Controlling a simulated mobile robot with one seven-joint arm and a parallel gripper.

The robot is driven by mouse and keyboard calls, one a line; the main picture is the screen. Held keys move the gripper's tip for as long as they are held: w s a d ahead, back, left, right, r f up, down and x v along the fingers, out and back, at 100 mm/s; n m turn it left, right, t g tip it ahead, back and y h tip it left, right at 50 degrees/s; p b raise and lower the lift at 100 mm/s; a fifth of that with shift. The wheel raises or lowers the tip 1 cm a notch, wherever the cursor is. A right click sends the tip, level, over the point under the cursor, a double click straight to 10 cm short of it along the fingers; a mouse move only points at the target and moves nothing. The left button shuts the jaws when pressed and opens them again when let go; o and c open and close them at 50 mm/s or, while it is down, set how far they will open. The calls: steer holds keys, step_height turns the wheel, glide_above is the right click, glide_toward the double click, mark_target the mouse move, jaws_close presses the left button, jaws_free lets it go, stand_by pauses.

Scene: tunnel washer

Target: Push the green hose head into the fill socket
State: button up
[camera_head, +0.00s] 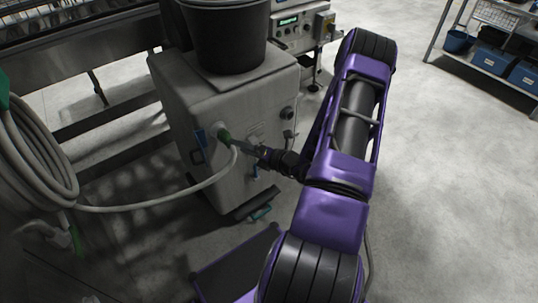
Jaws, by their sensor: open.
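A dark bucket (228,38) stands on top of the cabinet. The hose coil (35,150) hangs at the left. A blue-handled fitting (198,146) is left of the green head. A shelf with blue bins (490,58) stands at the upper right. The right floor is clear.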

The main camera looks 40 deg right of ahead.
steer(key=v, duration=1.3)
